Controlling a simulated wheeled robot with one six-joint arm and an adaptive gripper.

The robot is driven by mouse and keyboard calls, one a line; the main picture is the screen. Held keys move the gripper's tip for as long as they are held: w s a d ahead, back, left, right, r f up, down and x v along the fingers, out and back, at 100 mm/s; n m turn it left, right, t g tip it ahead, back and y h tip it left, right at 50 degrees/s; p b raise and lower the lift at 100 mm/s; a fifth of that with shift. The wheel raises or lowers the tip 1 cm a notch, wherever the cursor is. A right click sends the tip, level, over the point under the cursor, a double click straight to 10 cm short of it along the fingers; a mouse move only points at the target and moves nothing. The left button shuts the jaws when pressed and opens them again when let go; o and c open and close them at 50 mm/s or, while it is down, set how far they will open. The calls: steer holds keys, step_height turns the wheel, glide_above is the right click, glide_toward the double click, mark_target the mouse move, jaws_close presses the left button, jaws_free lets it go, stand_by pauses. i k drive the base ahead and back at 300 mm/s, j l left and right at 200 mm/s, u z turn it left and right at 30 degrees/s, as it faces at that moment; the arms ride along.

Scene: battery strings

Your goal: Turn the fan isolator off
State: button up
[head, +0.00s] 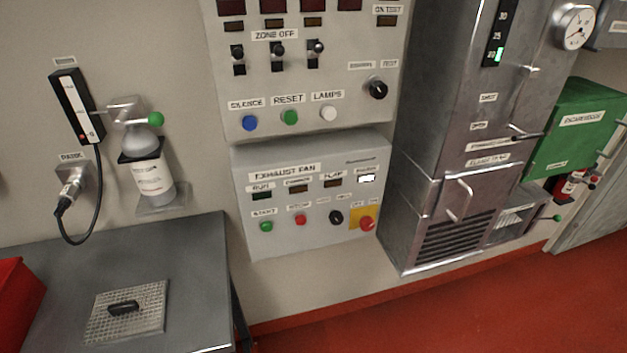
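The exhaust fan panel (308,205) is a grey box low on the wall. At its lower right is a red rotary knob (366,223) on a yellow plate (355,215), the likely fan isolator. Small labels above it seem to read OFF and ON, but the knob's pointing direction is too small to tell. To its left are a black selector knob (336,217), a red button (300,219) and a green button (266,226). My gripper is not in view.
A grey alarm panel (330,75) with switches and buttons hangs above. A metal cabinet (440,150) stands close to the right. A grey table (200,270) with a mesh pad (150,290) stands at the left. Red floor (450,310) is clear in front.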

mark_target(367, 223)
steer(key=i+l, duration=0.15)
steer(key=l, duration=0.25)
steer(key=i+l, duration=0.2)
steer(key=l, duration=0.2)
steer(key=i+l, duration=0.15)
steer(key=l, duration=0.25)
